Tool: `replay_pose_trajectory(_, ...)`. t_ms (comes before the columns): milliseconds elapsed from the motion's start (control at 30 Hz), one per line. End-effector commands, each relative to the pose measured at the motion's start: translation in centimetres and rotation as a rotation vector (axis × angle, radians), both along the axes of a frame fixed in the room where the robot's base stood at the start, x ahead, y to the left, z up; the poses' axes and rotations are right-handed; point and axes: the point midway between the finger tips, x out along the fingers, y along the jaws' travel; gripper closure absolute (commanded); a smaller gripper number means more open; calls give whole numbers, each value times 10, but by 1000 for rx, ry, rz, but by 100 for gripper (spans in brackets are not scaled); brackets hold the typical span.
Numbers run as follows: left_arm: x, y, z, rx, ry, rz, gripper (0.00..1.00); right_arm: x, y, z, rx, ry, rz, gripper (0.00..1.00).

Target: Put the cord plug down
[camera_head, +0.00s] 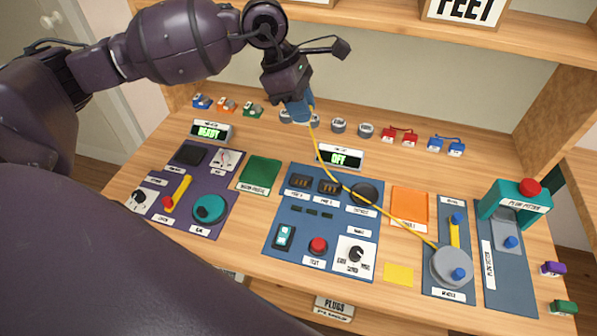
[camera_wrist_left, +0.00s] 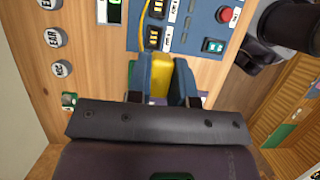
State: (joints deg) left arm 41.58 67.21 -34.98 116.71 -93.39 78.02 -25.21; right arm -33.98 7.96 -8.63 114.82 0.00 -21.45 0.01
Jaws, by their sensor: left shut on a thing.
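My left gripper (camera_head: 300,106) is shut on the yellow cord plug and holds it above the back of the bench. In the left wrist view the yellow plug (camera_wrist_left: 160,79) sits between the blue fingers of the left gripper (camera_wrist_left: 161,82). The yellow cord (camera_head: 366,200) runs from the gripper across the blue middle panel (camera_head: 272,240) to the round grey winder (camera_head: 451,266) at the right. Two dark ports (camera_head: 299,182) are on the upper part of the middle panel. In the head view the plug itself is hidden by the fingers. My right gripper is not seen.
A purple panel (camera_head: 225,180) with a teal dial is at left. A green pad (camera_head: 260,174), an orange pad (camera_head: 410,207) and a yellow pad (camera_head: 398,274) lie flat. A teal press (camera_head: 516,202) stands at right. Round grey caps (camera_head: 339,125) and small coloured plugs line the back.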

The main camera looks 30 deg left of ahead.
Motion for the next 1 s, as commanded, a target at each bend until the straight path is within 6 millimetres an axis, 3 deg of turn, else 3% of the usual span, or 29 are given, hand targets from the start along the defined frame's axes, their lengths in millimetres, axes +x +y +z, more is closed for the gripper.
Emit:
replay_pose_trajectory(500, 0, 0, -110, -1, 4, 2, 100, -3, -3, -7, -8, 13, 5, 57)
replay_pose_trajectory(867, 0, 0, -136, -1, 2, 0, 100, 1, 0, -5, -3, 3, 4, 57)
replay_pose_trajectory(1000, -1, 0, -156, -2, 4, 2, 100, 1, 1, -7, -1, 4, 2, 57)
